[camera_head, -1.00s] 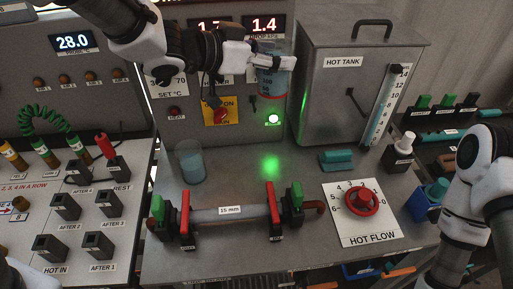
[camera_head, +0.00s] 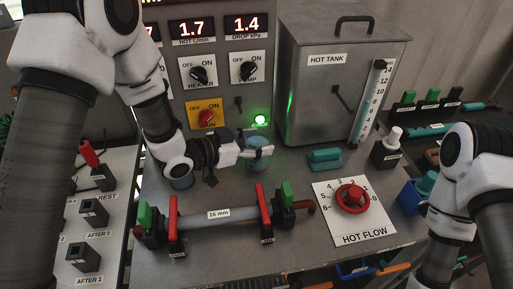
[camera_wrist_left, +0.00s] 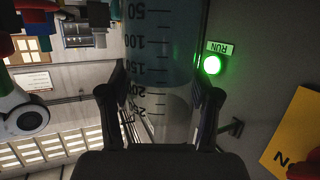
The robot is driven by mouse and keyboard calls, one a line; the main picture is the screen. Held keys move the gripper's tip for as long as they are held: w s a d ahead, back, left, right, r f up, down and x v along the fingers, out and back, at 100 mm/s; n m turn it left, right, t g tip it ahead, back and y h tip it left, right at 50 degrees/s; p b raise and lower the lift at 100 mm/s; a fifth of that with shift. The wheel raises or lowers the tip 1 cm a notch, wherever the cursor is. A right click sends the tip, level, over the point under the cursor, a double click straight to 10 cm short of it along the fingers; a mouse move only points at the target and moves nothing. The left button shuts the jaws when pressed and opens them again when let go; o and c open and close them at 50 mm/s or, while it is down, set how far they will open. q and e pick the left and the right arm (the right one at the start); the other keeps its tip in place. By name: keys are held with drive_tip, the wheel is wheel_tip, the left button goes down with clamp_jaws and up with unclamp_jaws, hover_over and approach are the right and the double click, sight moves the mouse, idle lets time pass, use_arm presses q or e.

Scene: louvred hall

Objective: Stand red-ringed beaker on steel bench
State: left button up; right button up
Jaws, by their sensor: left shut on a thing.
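My left gripper (camera_head: 258,152) is shut on a clear graduated beaker (camera_head: 258,166) with blue liquid. It holds the beaker low over the back middle of the steel bench (camera_head: 300,238), about upright. I cannot tell if its base touches the bench. In the left wrist view the beaker (camera_wrist_left: 165,60) sits between both fingers, its dark scale marks upside down; no red ring can be made out there. My right gripper is out of view.
A pipe (camera_head: 222,222) with red and green valve handles lies in front of the held beaker. The hot tank (camera_head: 320,100) stands behind right, with a teal-handled thing (camera_head: 325,158) before it. The red hot flow knob (camera_head: 351,197) is at right. A panel with switches rises behind.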

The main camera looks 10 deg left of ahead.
use_arm(q)
drive_tip(key=shift+f, duration=1.2)
drive_tip(key=o, duration=1.4)
drive_tip(key=shift+f, duration=0.1)
drive_tip(key=shift+c, duration=0.2)
drive_tip(key=shift+r, duration=0.2)
drive_tip(key=b+v, duration=0.1)
drive_tip(key=v, duration=0.6)
drive_tip(key=shift+s, duration=0.25)
drive_tip(key=shift+a, duration=0.15)
